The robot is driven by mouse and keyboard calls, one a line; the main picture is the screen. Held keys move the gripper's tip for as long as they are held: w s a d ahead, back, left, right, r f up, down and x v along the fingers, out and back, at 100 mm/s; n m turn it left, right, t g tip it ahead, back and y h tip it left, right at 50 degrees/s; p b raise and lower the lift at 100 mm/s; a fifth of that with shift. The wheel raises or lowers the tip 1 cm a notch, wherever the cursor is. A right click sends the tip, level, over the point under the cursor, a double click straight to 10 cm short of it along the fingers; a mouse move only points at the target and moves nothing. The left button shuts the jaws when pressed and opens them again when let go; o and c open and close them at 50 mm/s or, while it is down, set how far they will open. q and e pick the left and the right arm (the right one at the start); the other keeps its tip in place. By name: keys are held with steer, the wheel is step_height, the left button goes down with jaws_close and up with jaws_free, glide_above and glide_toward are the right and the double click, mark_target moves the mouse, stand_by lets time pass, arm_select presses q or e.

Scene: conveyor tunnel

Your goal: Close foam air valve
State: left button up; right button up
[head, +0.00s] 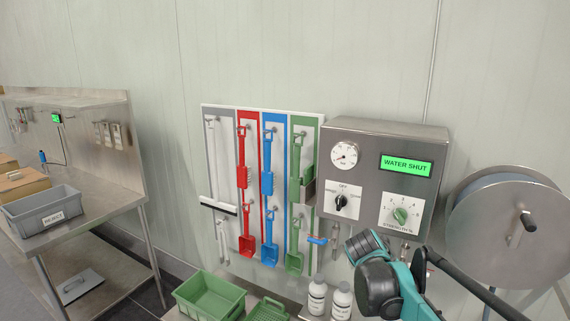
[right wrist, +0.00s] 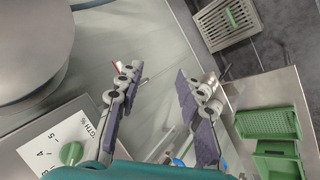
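A steel control box (head: 385,175) on the wall has a gauge (head: 344,156), a black knob (head: 341,203), a green knob (head: 401,215) and a green display reading "WATER SHUT" (head: 406,165). A blue valve lever (head: 316,240) lies roughly level under its left end. A thin red part (right wrist: 115,68) shows beyond the left finger in the right wrist view; I cannot tell whether it is the foam air valve's handle. My right gripper (right wrist: 158,105) is open, its fingers apart below the box, nothing visibly held. My left gripper is out of view.
A hose reel (head: 515,230) is right of the box. Hanging coloured shovels (head: 268,180) are left of it. Two white bottles (head: 317,297) and green crates (head: 209,296) stand below. A steel table with a grey reject bin (head: 42,212) is far left.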

steer(key=s+a+f+m+t+y, duration=0.1)
steer(key=s+a+f+y, duration=0.2)
steer(key=s, duration=0.7)
steer(key=s+a+f+m+t+y, duration=0.1)
steer(key=s+a+f+t+y, duration=0.1)
steer(key=s+a+f, duration=0.4)
steer(key=s+a+y, duration=0.1)
steer(key=s+a, duration=0.1)
steer(key=s, duration=0.3)
steer(key=shift+t+y, duration=0.3)
